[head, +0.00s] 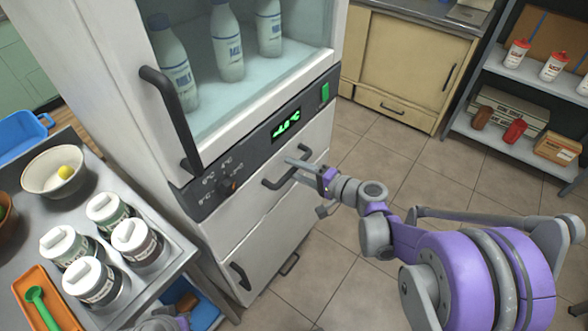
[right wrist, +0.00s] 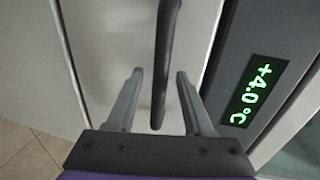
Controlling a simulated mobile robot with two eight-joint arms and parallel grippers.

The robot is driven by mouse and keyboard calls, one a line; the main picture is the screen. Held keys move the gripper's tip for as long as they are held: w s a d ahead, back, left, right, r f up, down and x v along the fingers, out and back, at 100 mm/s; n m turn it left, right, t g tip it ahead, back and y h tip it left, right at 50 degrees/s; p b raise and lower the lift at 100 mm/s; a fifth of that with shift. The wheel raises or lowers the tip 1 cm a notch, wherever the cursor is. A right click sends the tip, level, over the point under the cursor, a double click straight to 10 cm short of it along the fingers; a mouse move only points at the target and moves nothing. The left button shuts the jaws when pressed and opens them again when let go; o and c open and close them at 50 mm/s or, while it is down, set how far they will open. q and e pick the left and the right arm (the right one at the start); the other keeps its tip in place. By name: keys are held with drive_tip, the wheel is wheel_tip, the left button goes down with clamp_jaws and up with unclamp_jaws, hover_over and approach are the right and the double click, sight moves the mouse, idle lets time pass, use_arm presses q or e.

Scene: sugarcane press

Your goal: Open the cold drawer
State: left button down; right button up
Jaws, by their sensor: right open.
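The cold drawer (head: 300,199) is a pale front below the control panel of the white cooler. It appears shut. Its dark bar handle (head: 272,184) shows in the head view. In the right wrist view the handle (right wrist: 164,55) runs between the two fingers. My right gripper (head: 299,170) is at the handle, open, with one finger on each side of the bar; it also shows in the right wrist view (right wrist: 160,74). I see no clear grip on the bar. My left gripper is not in view.
The panel's green display (head: 286,125) sits above the drawer. Above it is a glass cooler door with bottles (head: 173,65) behind it. A metal table (head: 185,245) with jars and a bowl stands at left. The tiled floor (head: 345,235) in front of the cooler is clear.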

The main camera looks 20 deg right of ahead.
drive_tip(key=shift+w+a, duration=0.2)
drive_tip(key=shift+w, duration=0.05)
clamp_jaws()
idle(1.4)
